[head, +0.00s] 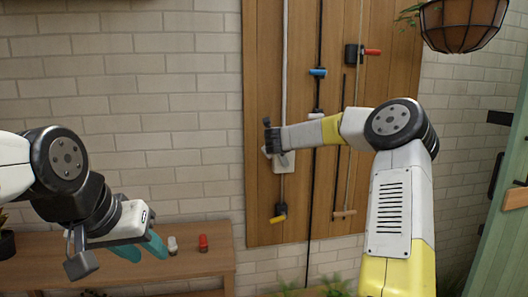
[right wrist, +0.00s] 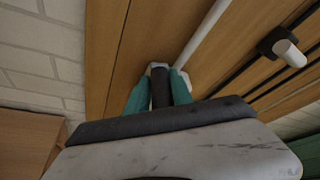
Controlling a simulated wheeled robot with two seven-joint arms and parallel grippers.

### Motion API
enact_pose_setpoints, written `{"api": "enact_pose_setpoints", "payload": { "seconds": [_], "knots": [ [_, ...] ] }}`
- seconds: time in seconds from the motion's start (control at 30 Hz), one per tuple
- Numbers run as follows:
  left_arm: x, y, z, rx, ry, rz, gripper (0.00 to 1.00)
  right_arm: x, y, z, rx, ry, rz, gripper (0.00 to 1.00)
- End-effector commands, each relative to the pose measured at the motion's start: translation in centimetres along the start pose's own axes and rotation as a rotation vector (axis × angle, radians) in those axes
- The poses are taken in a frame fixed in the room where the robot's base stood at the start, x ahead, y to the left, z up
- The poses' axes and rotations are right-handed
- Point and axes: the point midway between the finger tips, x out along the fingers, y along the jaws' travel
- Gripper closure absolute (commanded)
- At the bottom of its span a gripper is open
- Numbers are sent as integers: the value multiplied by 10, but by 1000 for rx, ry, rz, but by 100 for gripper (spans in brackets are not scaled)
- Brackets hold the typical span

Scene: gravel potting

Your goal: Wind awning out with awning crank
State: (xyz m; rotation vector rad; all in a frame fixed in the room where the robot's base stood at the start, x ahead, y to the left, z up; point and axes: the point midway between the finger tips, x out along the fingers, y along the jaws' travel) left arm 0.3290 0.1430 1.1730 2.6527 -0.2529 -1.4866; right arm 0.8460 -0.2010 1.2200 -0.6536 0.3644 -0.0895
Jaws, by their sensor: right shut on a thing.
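My left gripper (head: 118,250) hangs above the bench, away from the board, fingers apart, seemingly empty. The awning does not show.
A bench (head: 200,265) holds a red-topped item (head: 203,242). A basket (head: 460,25) hangs upper right.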

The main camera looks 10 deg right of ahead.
Motion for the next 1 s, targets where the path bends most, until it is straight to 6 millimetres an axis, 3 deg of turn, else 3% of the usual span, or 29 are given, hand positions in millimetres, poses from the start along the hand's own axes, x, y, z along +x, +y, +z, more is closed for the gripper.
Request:
{"api": "enact_pose_setpoints", "payload": {
  "seconds": [0.03,0.3,0.6,1.0],
  "knots": [
    [0,0,0,0,0,0,64,1,-16,0,38,0,-6,100],
    [0,0,0,0,0,0,64,4,-34,-10,243,4,77,100],
    [0,0,0,0,0,0,64,8,-45,-20,386,7,135,100],
    [0,0,0,0,0,0,64,10,-48,-26,438,12,157,100]
  ]
}}
